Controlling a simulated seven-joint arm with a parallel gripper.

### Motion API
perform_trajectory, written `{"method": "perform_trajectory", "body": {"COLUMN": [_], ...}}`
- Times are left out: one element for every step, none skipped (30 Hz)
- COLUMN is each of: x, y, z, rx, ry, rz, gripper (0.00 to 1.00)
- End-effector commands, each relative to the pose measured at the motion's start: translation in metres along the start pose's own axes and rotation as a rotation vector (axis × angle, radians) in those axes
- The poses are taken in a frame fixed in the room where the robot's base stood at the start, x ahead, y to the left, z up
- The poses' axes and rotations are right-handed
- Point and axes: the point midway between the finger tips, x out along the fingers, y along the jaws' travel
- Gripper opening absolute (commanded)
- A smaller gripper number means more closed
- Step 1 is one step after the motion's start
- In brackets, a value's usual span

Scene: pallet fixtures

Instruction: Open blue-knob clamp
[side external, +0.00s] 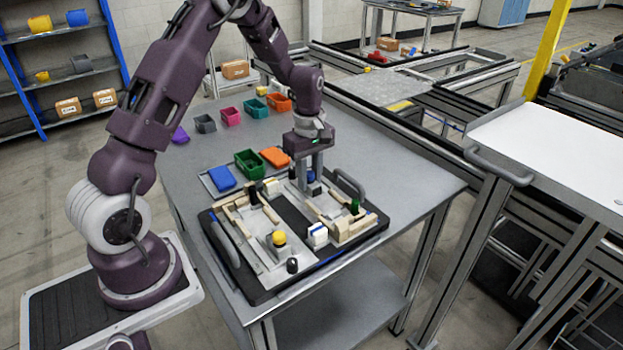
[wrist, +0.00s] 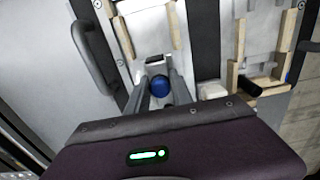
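The blue-knob clamp shows its round blue knob (side external: 311,176) at the far side of the black pallet (side external: 262,296). In the wrist view the blue knob (wrist: 159,85) lies between my gripper's two fingers. My gripper (side external: 312,174) points straight down over the clamp, one finger on each side of the knob; it also shows in the wrist view (wrist: 160,88). Whether the fingers press on the knob or stand slightly clear of it cannot be seen. The clamp's lower part is mostly hidden by the fingers.
Green (side external: 249,163) and orange (side external: 275,157) bins stand behind. The table's right side is clear.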

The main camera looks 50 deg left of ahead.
Motion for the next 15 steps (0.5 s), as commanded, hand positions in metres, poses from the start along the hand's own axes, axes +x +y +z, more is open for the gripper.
{"method": "perform_trajectory", "body": {"x": [-0.0003,-0.0003,-0.0003,-0.0004,-0.0004,-0.0004,-0.0004,-0.0004,-0.0005,-0.0005,-0.0005,-0.0005,-0.0006,-0.0006,-0.0006], "y": [0.0002,0.0002,0.0002,0.0002,0.0002,0.0002,0.0002,0.0002,0.0003,0.0003,0.0003,0.0002,0.0002,0.0002,0.0001], "z": [0.0000,0.0000,0.0000,0.0000,0.0000,0.0000,0.0000,-0.0001,-0.0005,-0.0009,-0.0016,-0.0027,-0.0038,-0.0050,-0.0067], "rx": [0.000,0.000,0.000,0.000,0.000,0.000,0.000,0.000,0.000,0.000,0.000,-0.001,-0.001,-0.001,-0.001], "ry": [0.000,0.000,0.000,0.000,0.000,0.000,0.000,0.000,0.000,0.000,0.000,0.000,0.000,0.001,0.001], "rz": [0.001,0.001,0.001,0.001,0.001,0.001,0.001,0.001,0.001,0.001,0.001,0.001,0.001,0.001,0.001], "gripper": [0.00,0.00,0.00,0.00,0.00,0.00,0.00,0.00,0.00,0.00,0.00,0.00,0.00,0.00,0.00]}}
